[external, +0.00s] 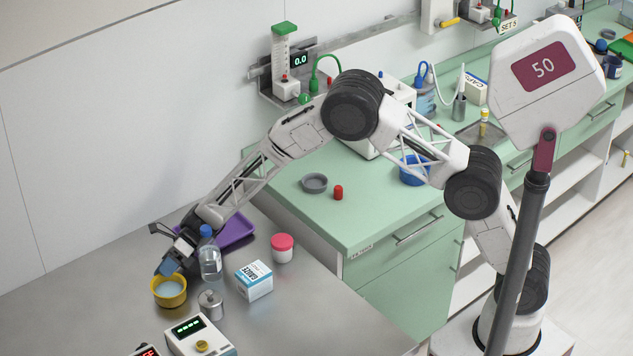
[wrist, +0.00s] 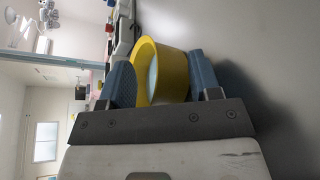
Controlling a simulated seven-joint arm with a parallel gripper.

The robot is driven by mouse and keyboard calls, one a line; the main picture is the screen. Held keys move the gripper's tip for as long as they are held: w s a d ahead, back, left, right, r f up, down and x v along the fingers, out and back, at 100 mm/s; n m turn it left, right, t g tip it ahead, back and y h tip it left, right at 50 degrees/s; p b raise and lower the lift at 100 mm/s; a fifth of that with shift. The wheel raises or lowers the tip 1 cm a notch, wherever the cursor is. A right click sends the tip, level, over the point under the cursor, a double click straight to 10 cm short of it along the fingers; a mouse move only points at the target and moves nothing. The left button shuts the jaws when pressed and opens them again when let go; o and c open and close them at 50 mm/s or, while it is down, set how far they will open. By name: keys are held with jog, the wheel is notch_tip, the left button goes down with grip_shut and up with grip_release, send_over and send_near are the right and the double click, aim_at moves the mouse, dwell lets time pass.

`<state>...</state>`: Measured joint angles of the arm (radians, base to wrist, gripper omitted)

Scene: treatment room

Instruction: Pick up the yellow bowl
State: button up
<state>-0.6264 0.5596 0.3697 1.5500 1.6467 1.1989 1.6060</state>
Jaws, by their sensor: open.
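The yellow bowl (external: 170,300) stands upright on the metal table at the lower left of the external view, with a pale blue inside. My gripper (external: 170,267) is at the bowl's far rim, pointing down. In the wrist view the bowl (wrist: 176,72) sits between the two blue-grey fingers of my gripper (wrist: 160,68), which are open, one on each side of it. The left finger overlaps part of the bowl there. I cannot tell whether either finger touches it.
A clear bottle with a blue cap (external: 210,262) stands close right of the bowl, near my wrist. A metal jar (external: 211,306), a gauze box (external: 254,281), a pink-lidded jar (external: 282,250), a purple tray (external: 236,231) and a scale (external: 200,339) are also near.

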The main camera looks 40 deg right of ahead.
jog(key=shift+a, duration=0.1)
dwell(0.5)
grip_shut()
